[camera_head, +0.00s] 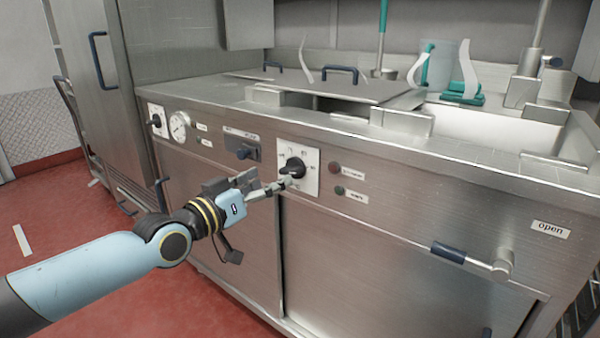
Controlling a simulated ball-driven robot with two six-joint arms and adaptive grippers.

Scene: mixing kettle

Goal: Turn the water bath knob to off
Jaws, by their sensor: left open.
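A black rotary knob (292,167) sits on a white square plate (311,156) on the front panel of a steel kettle unit. The plate's printed marks are too small to read. My left gripper (284,185) is open, with its fingertips at the lower left edge of the knob. I cannot tell whether they touch it. A second black knob (155,121) is on a white plate at the far left of the panel, next to a round gauge (179,126). My right gripper is not in view.
A red and a green indicator light (339,190) are right of the knob plate. A lever handle (472,258) projects at the right below an "open" label (551,229).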

